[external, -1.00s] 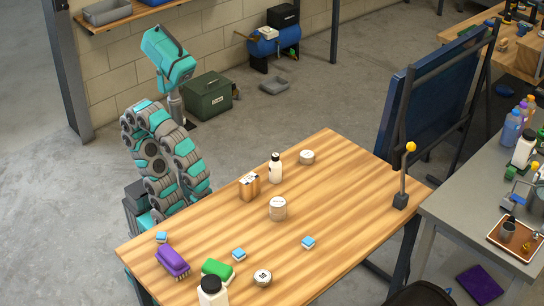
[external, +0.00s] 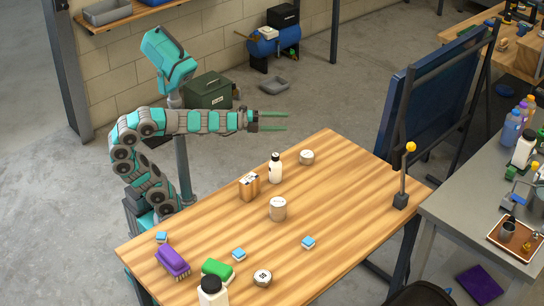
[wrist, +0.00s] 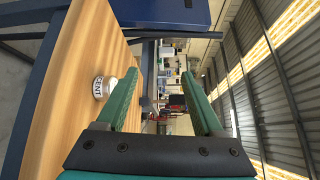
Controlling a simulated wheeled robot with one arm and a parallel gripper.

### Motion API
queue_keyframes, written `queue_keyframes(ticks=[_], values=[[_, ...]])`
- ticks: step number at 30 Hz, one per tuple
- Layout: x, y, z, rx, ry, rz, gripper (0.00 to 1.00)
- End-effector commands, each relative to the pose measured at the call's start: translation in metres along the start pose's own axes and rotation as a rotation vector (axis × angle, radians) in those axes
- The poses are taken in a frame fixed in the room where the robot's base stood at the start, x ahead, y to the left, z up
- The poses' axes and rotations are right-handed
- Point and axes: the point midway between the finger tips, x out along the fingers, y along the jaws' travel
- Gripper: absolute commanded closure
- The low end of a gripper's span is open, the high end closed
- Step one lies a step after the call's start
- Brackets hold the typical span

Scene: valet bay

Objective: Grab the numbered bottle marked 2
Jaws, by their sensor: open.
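A white bottle with a black cap (external: 275,170) stands upright near the far edge of the wooden table. A larger white bottle with a black cap (external: 212,293) stands at the near edge, cut off by the picture's bottom. I cannot read a number on either bottle. My gripper (external: 286,121) is open and empty, stretched out level above the table's far edge, higher than the first bottle and apart from it. In the wrist view my green fingers (wrist: 161,74) are spread with nothing between them. No bottle on the table shows clearly there.
On the wooden table (external: 340,190) are a small box (external: 249,187), a white tub (external: 278,208), round tins (external: 307,157), (external: 262,278), blue blocks, and purple (external: 172,261) and green brushes (external: 217,270). One tin, lettered "CENT" (wrist: 104,87), shows in the wrist view. The table's right part is mostly clear.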

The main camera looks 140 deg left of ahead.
Motion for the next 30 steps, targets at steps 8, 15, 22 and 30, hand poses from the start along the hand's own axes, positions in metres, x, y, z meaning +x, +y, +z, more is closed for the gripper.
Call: queue_keyframes(ticks=[8, 15, 22, 30], values=[[-0.015, -0.027, -0.035, 0.663, 0.194, -0.275, 0.31], [-0.047, -0.006, -0.081, 1.147, 0.38, -0.494, 0.31], [-0.073, 0.015, -0.106, 1.357, 0.488, -0.632, 0.31], [-0.07, 0.017, -0.118, 1.385, 0.508, -0.661, 0.31]])
